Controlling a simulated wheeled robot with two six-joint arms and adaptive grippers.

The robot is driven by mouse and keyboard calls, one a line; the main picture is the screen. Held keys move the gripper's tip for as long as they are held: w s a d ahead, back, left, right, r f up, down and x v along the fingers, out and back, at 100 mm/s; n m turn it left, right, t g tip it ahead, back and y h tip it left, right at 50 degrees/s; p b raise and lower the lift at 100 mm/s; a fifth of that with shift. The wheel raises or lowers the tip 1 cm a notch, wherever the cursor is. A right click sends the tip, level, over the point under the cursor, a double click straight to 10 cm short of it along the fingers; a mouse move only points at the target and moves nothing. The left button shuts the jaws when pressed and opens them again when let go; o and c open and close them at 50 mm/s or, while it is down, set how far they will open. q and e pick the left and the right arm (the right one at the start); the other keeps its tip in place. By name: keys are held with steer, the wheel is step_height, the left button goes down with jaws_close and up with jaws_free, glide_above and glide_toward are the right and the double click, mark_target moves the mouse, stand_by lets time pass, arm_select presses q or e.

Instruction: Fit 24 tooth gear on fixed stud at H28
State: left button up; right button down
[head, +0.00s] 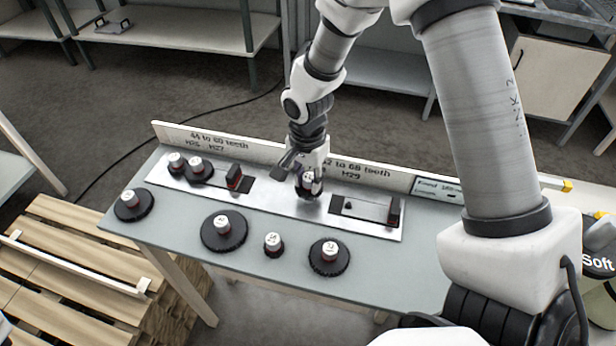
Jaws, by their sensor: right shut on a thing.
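My right gripper (309,186) reaches down over the middle of the metal plate (270,195). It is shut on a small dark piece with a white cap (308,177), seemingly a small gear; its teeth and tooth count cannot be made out. The piece is upright, at or just above the plate; I cannot tell whether it touches. The stud under it is hidden, and the arm covers the part of the label board (200,140) between H27 and H29. My left gripper is not in view.
On the plate, two capped gears (199,170) sit at the left, with a slider block (234,176) beside them and a slotted slide (365,209) at the right. Several loose capped gears stand along the table front, including a large one (223,233) and a small one (272,246).

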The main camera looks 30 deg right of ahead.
mark_target(308, 180)
steer(key=shift+s+a+r, duration=0.2)
steer(key=shift+s+r, duration=0.1)
steer(key=shift+w+d+f+b, duration=0.2)
steer(key=shift+f+b, duration=0.1)
steer(key=shift+f, duration=0.25)
steer(key=shift+a+f+b, duration=0.1)
steer(key=shift+f+b, duration=0.55)
steer(key=shift+f, duration=0.2)
steer(key=shift+f, duration=0.2)
steer(key=c, duration=0.8)
jaws_free()
step_height(308, 180, up, 12)
steer(key=shift+r, duration=0.1)
